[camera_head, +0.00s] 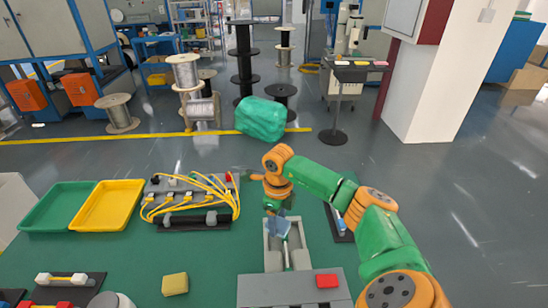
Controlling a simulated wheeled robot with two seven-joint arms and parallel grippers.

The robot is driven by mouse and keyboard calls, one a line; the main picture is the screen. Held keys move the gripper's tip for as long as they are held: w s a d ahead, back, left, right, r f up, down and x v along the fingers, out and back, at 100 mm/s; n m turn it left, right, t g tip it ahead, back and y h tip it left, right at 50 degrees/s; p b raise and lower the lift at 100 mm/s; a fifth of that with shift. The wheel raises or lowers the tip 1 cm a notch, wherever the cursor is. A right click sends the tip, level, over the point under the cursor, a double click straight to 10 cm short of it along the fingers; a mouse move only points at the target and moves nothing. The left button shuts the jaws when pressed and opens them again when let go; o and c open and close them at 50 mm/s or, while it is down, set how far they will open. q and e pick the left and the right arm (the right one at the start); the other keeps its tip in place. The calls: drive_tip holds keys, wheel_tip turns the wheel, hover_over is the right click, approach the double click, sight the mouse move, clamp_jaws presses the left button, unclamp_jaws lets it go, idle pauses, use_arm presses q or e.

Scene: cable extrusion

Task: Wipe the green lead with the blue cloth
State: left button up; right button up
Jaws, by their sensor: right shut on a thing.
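My right gripper (277,213) is at the grey fixture (270,257) in the middle of the green table. It is shut on the blue cloth (279,229), which hangs between the fixture's side walls. Whether the cloth touches anything there is not clear. My left gripper is not in view.
A black rack with yellow cables (193,222) stands left of the fixture. Green (24,221) and yellow (84,222) trays lie at the far left. A yellow sponge-like block (175,284) lies in front. A red block (327,281) sits on the grey base. Bare table lies between rack and sponge.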

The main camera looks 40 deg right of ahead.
drive_tip(key=shift+d+r+p, duration=0.1)
drive_tip(key=shift+r+p, duration=0.2)
drive_tip(key=shift+r, duration=0.4)
drive_tip(key=shift+r+p, duration=1.5)
drive_tip(key=shift+r, duration=0.4)
